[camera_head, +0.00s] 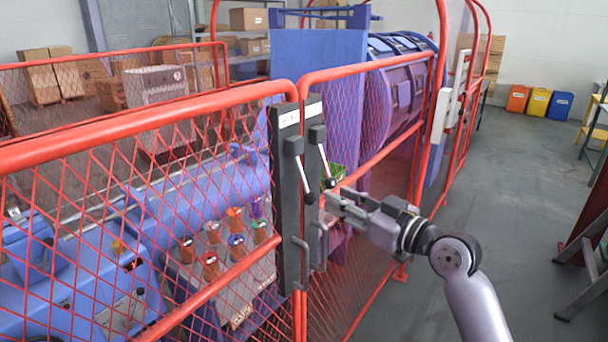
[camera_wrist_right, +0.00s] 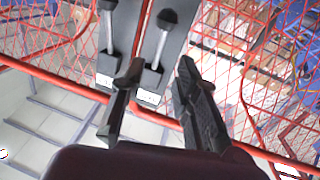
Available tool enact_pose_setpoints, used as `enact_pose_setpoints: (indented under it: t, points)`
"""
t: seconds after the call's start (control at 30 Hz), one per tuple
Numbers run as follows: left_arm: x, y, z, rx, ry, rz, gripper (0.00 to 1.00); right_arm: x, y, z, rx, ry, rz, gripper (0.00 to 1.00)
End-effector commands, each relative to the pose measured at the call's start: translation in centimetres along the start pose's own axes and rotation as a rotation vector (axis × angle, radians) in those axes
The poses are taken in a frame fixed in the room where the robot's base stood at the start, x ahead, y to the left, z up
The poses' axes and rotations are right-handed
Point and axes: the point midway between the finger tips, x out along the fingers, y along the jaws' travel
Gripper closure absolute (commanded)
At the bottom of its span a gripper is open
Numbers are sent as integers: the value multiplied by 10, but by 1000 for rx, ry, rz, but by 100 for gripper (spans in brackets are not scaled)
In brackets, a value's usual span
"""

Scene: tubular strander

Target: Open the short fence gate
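Two red mesh fence panels, a left one (camera_head: 130,122) and a right one (camera_head: 365,165), meet at two dark upright latch plates. The left plate (camera_head: 288,225) and right plate (camera_head: 319,225) each carry a lever, the left lever (camera_head: 302,172) and right lever (camera_head: 324,160), with dark knobs low. The panels look closed. My right gripper (camera_head: 335,202) is beside the levers' lower ends. In the right wrist view its fingers (camera_wrist_right: 160,72) are apart, with one lever (camera_wrist_right: 160,45) appearing between or just beyond them; contact cannot be told. My left gripper is not in view.
Behind the fence stand a blue machine (camera_head: 200,200), a blue panel (camera_head: 318,95) and several small coloured spools. Grey floor (camera_head: 500,150) is open to the right. A step ladder (camera_head: 585,255) stands at the right edge, and coloured bins (camera_head: 538,103) stand far back.

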Motion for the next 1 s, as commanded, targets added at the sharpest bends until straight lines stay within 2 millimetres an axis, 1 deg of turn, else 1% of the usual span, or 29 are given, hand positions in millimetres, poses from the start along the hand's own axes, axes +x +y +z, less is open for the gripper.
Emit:
enact_pose_setpoints:
  t: [0.03, 0.2, 0.4, 0.5, 0.7, 1.0]
  points:
    - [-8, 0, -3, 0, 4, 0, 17, 12, 0, -5, 6, 2, -2, 71]
    - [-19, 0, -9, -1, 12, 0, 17, 49, 0, -4, 5, 2, -1, 71]
    - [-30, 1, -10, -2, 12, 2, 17, 85, 0, -3, 4, 0, 0, 71]
    - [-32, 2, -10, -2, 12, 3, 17, 98, 0, -2, 3, 1, 0, 71]
    - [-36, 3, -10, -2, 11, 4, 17, 112, 0, 0, 2, 1, 0, 71]
    - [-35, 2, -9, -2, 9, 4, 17, 115, 0, 0, 1, 1, 1, 71]
